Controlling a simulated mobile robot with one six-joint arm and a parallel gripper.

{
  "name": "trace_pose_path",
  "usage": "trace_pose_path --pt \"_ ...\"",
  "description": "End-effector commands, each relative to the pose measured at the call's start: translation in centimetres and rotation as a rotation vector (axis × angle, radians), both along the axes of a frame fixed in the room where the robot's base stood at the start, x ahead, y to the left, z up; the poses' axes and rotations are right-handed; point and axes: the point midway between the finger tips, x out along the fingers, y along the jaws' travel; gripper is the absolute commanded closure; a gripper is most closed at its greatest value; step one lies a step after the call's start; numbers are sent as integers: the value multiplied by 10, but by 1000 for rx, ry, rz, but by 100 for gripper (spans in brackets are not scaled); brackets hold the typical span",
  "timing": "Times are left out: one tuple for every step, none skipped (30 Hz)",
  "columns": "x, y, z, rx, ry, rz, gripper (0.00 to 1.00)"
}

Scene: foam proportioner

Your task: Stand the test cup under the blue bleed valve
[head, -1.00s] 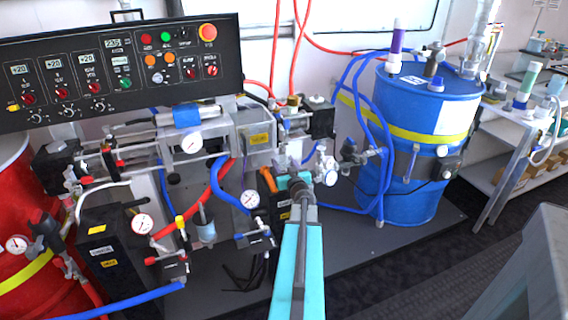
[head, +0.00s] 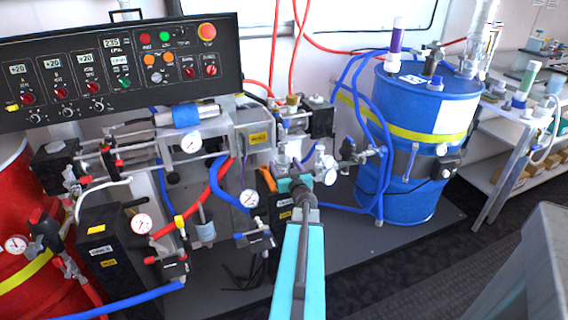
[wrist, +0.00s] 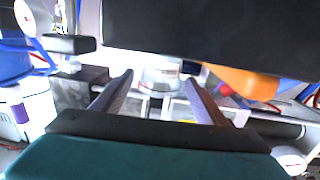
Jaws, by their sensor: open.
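My gripper (wrist: 158,98) is open in the wrist view, its two fingers apart with nothing clamped between them. Beyond the fingertips, in the gap, is a clear, pale rounded vessel (wrist: 161,75) that may be the test cup; its lower part is hard to make out. In the head view my arm reaches in from the bottom middle and its wrist hides the gripper. I cannot single out the blue bleed valve; blue hoses (head: 225,188) and small black valve blocks (head: 257,243) sit left of my wrist. A translucent cylinder (head: 205,232) hangs among them.
A dark block fills the top of the wrist view, with an orange handle (wrist: 245,82) below it, close above the fingers. A blue drum (head: 408,190) stands right, a red drum (head: 20,220) left. A control panel (head: 120,68) overhangs the crowded pipework. A shelf bench (head: 520,115) is far right.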

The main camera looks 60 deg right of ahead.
Motion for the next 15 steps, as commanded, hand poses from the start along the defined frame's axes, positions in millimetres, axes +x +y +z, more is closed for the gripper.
trace_pose_path --pt "-5 5 1 0 0 -1 34" --pt "-8 7 1 0 0 -1 34" --pt "-11 10 1 0 0 -1 34" --pt "-13 12 1 0 0 -1 34" --pt "-15 14 1 0 0 -1 34" --pt "-18 17 1 1 1 -1 34" --pt "-20 19 2 1 1 -1 34" --pt "-23 21 2 1 1 -1 34" --pt "-26 23 2 1 1 -1 34" --pt "-28 25 2 1 1 -1 34" --pt "-30 27 3 0 0 0 34" --pt "-33 30 3 0 0 0 34" --pt "-36 32 3 0 0 0 34" --pt "-38 34 3 0 0 0 34" --pt "-41 36 3 -1 1 -1 34"
